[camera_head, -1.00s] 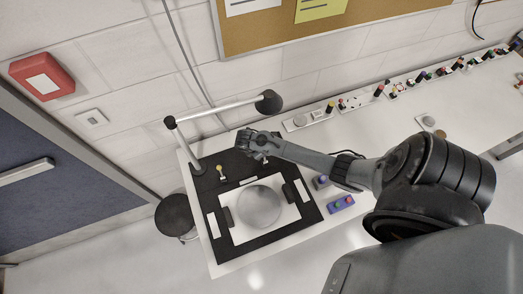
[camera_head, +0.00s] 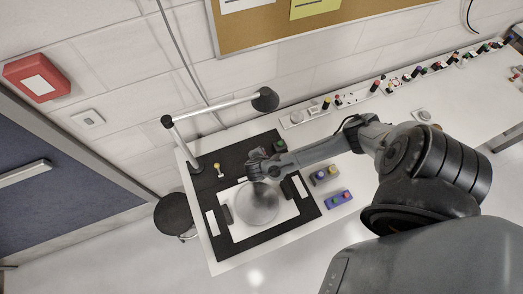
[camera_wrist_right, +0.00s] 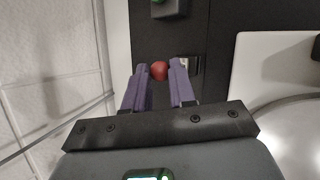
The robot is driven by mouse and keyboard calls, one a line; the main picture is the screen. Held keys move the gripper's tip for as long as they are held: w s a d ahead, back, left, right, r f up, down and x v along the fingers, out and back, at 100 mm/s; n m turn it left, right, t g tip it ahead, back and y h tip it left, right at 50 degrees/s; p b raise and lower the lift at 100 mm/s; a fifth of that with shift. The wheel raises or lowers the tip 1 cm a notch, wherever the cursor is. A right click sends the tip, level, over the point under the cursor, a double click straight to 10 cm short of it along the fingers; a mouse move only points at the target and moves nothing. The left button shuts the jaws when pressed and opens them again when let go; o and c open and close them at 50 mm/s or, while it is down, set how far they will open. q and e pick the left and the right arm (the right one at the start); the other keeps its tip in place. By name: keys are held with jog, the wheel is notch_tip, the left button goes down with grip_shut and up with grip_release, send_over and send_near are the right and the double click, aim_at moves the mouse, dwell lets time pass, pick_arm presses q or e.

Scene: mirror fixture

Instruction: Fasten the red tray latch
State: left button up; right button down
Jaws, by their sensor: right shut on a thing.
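The red latch knob (camera_wrist_right: 159,70) sits between the two purple fingertips of my right gripper (camera_wrist_right: 160,68) in the right wrist view, and the gripper is shut on it. A small metal plate (camera_wrist_right: 190,65) lies on the black surface just right of the fingers. In the head view my right gripper (camera_head: 256,167) is over the black tray (camera_head: 215,240), at the upper edge of its white area, and hides the red latch. A yellow-topped latch (camera_head: 218,169) stands to its left. My left gripper is not in view.
The round mirror (camera_head: 257,204) lies on the white area just below the gripper. A dark box with a green button (camera_head: 280,145) stands above right of it. A lamp (camera_head: 265,100) overhangs the back.

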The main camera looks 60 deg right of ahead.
jog(key=shift+s+a+f+m+t+h+p, duration=0.1)
jog(key=shift+s+a+m+t+h+p, duration=0.1)
jog(key=shift+s+a+t+h+p, duration=0.25)
jog(key=shift+s+a+m+t+h+p, duration=0.25)
jog(key=shift+t+h+p, duration=0.15)
jog(key=shift+t+h, duration=0.2)
jog(key=shift+s+a+f+t+h+p, duration=0.5)
jog(key=shift+t+h+p, duration=0.3)
jog(key=shift+p, duration=0.35)
jog(key=shift+s+a+f+m+h+p, duration=0.1)
jog(key=shift+s+f+m+h+p, duration=0.1)
jog(key=shift+s+m+h+p, duration=0.15)
jog(key=shift+f+t, duration=0.1)
jog(key=shift+t, duration=0.15)
jog(key=c, duration=0.9)
grip_release()
jog(key=shift+c, duration=0.2)
